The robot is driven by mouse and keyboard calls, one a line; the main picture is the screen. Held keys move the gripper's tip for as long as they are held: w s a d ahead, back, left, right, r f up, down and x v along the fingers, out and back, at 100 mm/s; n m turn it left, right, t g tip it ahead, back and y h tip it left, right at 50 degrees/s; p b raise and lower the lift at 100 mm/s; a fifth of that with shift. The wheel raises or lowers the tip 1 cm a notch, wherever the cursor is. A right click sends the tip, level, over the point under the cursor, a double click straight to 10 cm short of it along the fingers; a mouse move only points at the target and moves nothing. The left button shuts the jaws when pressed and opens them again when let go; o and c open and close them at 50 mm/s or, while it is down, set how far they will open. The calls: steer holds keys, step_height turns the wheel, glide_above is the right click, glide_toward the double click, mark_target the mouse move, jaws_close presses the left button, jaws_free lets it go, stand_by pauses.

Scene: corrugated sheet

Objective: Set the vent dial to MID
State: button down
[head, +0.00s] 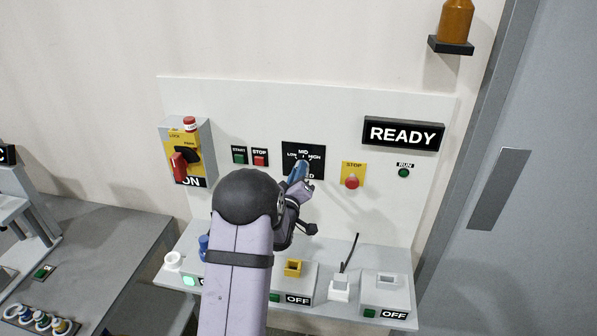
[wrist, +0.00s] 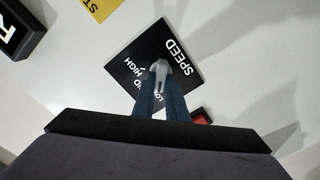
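The dial (wrist: 160,68) is a grey knob on a square black plate (wrist: 184,41) lettered LOW, MID, HIGH and SPEED in the wrist view. The plate also shows on the white panel in the head view (head: 316,146). My gripper (wrist: 161,88) has its blue fingers on both sides of the knob, closed on it; in the head view my gripper (head: 302,169) reaches the plate from the front. The fingers partly cover the MID and LOW lettering in the wrist view. I cannot tell which mark the knob points to.
Left of the plate are the START button (head: 239,156), the STOP button (head: 260,158) and a red-handled switch (head: 180,165). To its right are a red button on yellow (head: 352,182) and a READY sign (head: 404,134). A shelf with small switches (head: 386,280) juts out below.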

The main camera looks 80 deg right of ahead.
steer(key=shift+f+m+b, duration=0.1)
steer(key=shift+m+b, duration=0.3)
steer(key=shift+b, duration=0.3)
steer(key=shift+s+m+b, duration=0.15)
steer(key=shift+m+b, duration=1.85)
steer(key=shift+b, duration=0.45)
steer(key=shift+s+m+b, duration=0.15)
steer(key=shift+m+b, duration=1.85)
steer(key=shift+b, duration=0.4)
steer(key=shift+r, duration=0.25)
steer(key=c, duration=1.8)
jaws_free()
steer(key=shift+o, duration=0.2)
